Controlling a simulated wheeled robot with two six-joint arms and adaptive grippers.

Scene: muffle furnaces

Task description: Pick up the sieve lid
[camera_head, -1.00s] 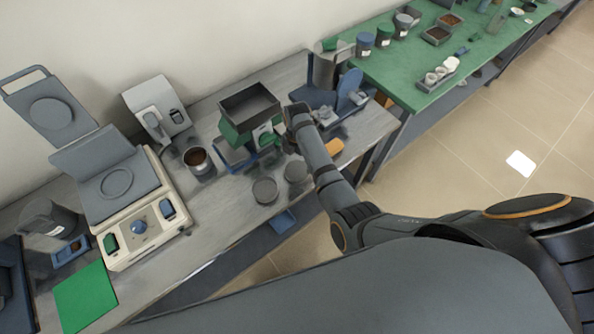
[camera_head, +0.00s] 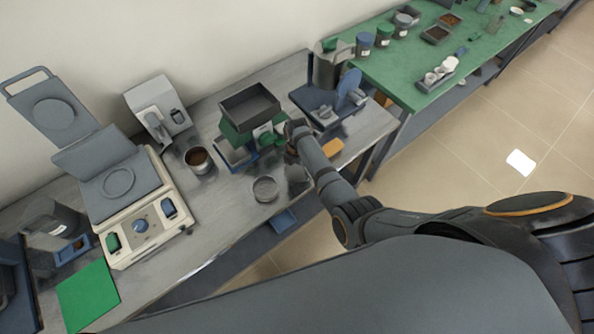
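Two small round grey pieces sit near the front edge of the grey bench, right of the middle. The left one (camera_head: 265,189) shows a raised rim around a flat, lighter inside. The right one (camera_head: 297,174), which may be the sieve lid, is partly covered by my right gripper. My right gripper (camera_head: 295,152) points down just above and behind this right piece. Its fingertips are small and dark, and I cannot tell whether they touch the piece or how far apart they are. My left gripper is out of view.
A dark square tray (camera_head: 249,104) on a green stand is behind the gripper. A cup of brown material (camera_head: 198,159) stands to the left. A balance-like device (camera_head: 141,227) and green mat (camera_head: 87,294) are further left. A blue stand (camera_head: 325,104) is close behind right.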

